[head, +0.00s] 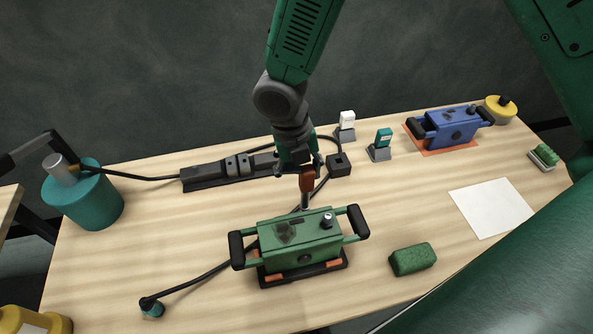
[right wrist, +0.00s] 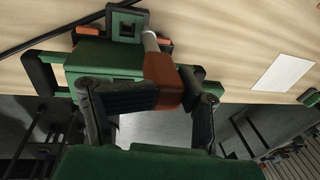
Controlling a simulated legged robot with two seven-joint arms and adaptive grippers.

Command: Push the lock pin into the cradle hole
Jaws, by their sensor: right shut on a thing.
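My right gripper (head: 303,168) hangs just behind the green machine and is shut on the lock pin's orange-brown handle (head: 307,181). The pin's silver shaft (head: 305,201) points down; the handle (right wrist: 163,80) and shaft (right wrist: 150,42) also show in the right wrist view. The green machine (head: 285,235) with black side handles sits on a dark cradle (head: 325,273) with orange pads. A green block with a square hole (right wrist: 127,27) shows at the cradle's far side in the right wrist view. The shaft is beside this hole; contact cannot be told. My left gripper is out of view.
A black cable runs behind and left of the machine. A dark rail (head: 205,180) lies behind; a green block (head: 413,260) and white sheet (head: 491,208) lie right. A blue machine (head: 451,128) stands at the back right, a teal pot (head: 85,203) left.

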